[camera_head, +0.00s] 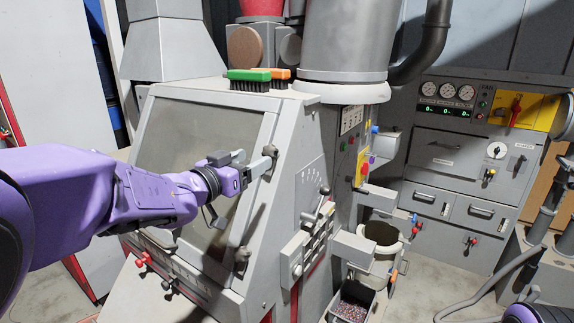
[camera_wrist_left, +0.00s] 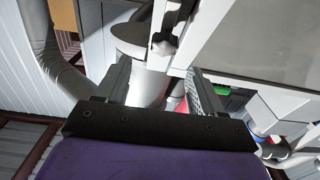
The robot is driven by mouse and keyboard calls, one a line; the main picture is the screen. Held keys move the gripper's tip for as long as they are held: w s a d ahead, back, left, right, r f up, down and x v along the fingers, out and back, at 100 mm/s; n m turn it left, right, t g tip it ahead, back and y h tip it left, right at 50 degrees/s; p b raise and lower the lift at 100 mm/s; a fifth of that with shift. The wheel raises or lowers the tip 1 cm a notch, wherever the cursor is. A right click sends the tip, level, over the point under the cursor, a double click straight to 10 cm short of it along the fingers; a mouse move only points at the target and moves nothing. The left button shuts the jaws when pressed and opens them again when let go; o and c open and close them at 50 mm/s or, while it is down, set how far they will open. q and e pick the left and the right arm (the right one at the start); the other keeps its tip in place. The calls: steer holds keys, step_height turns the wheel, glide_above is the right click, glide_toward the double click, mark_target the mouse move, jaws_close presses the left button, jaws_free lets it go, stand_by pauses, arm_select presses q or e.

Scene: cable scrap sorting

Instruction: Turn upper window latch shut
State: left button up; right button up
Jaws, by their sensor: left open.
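The upper window latch (camera_head: 270,151) is a small grey knob on the right frame of the sloped window (camera_head: 185,135), partly hidden by my left gripper in the head view. In the left wrist view the latch (camera_wrist_left: 163,43) shows on the pale frame, ahead of and between the two fingers. My left gripper (camera_head: 254,162) is open and empty, its fingertips close to the latch; I cannot tell whether they touch it. A lower latch (camera_head: 242,256) sits further down the same frame. My right gripper is not in view.
A green brush (camera_head: 250,76) lies on the machine's top edge. A lever panel (camera_head: 315,225) juts out right of the window. Red and black knobs (camera_head: 143,259) stand below the window. A bucket (camera_head: 380,235) stands at the right.

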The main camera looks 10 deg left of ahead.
mark_target(267, 152)
arm_select(q)
steer(key=x, duration=0.4)
steer(key=a+x, duration=0.1)
steer(key=x, duration=0.1)
steer(key=shift+w+d+f, duration=0.15)
steer(key=shift+w+f, duration=0.15)
steer(key=shift+w, duration=0.15)
steer(key=shift+w+d, duration=0.15)
steer(key=shift+s+r, duration=0.2)
steer(key=shift+s, duration=0.15)
steer(key=shift+c, duration=0.3)
steer(key=shift+w, duration=0.1)
steer(key=c, duration=1)
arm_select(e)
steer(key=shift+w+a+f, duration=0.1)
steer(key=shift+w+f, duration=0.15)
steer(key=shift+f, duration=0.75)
